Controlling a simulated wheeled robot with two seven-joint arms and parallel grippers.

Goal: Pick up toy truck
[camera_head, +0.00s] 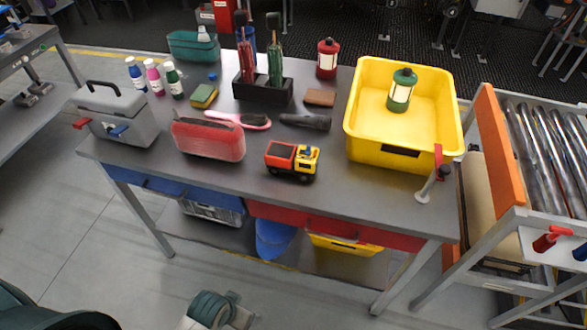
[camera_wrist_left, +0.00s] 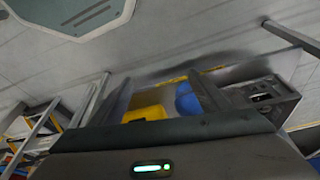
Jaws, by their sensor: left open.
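The toy truck (camera_head: 292,161) stands on the grey table near its front edge, in the head view. It has a red bed, a yellow cab and dark wheels. It does not show in the left wrist view. My left gripper (camera_wrist_left: 162,90) shows in the left wrist view with its two dark fingers apart and nothing between them. Beyond the fingers are things under the table, so it is away from the truck. My right gripper is not in view.
A dark tool (camera_head: 305,121) and pink brush (camera_head: 238,119) lie behind. A grey toolbox (camera_head: 116,113) is far left. The front edge by the truck is clear.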

